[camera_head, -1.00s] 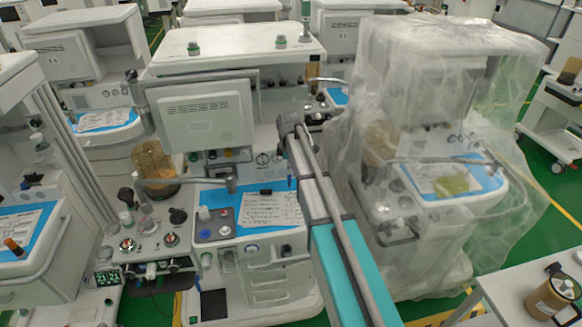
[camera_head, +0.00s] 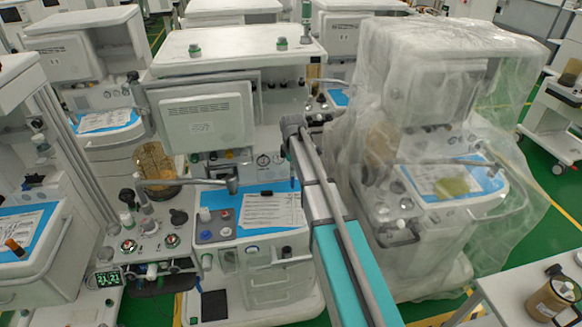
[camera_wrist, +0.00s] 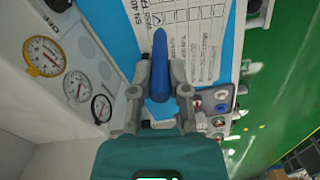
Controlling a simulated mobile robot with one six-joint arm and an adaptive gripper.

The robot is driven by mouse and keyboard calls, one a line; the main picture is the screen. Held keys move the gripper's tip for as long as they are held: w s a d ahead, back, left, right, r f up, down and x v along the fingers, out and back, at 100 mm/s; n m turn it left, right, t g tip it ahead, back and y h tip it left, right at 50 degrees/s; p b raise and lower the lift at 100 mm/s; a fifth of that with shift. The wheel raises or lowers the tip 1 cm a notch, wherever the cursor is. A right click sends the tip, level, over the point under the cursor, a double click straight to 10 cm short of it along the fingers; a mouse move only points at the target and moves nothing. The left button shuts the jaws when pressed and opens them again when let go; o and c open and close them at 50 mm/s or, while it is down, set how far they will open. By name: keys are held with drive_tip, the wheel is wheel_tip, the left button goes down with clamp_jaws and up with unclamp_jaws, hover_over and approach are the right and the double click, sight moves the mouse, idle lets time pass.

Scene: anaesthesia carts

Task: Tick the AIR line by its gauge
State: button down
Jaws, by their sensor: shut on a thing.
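My gripper (camera_wrist: 158,82) is shut on a blue pen (camera_wrist: 160,62), seen in the wrist view. The pen's tip points up the picture at a printed checklist sheet (camera_wrist: 205,35). Small boxes run along the sheet, and a dark tick-like mark shows just beyond the tip. I cannot tell whether the tip touches the paper. Several round gauges stand left of the sheet; one has a yellow rim (camera_wrist: 43,56). In the head view the sheet (camera_head: 272,212) lies on the blue surface of the middle cart, and my arm hides the gripper. The line names are too small to read.
The middle cart has a grey monitor (camera_head: 205,115) above its worktop and knobs at the left. A plastic-draped cart (camera_head: 440,150) stands close on the right. A trolley with a brown jar (camera_head: 553,298) is at the lower right. Green floor shows between carts.

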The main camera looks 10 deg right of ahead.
drive_tip(key=shift+s+d+r+p, duration=0.15)
drive_tip(key=shift+s+d+r, duration=0.05)
drive_tip(key=shift+s+d, duration=0.25)
drive_tip(key=shift+s+d+r+p, duration=0.15)
drive_tip(key=shift+s+d+r, duration=0.05)
drive_tip(key=shift+s+d, duration=0.25)
drive_tip(key=shift+f, duration=0.15)
wheel_tip(320, 180, down, 7)
drive_tip(key=b, duration=0.6)
drive_tip(key=shift+r+b, duration=0.2)
drive_tip(key=shift+b, duration=0.2)
drive_tip(key=shift+f+b, duration=0.55)
drive_tip(key=shift+b, duration=0.05)
idle(1.8)
drive_tip(key=shift+s+d, duration=0.1)
drive_tip(key=shift+d, duration=0.3)
idle(2.3)
drive_tip(key=shift+r, duration=0.1)
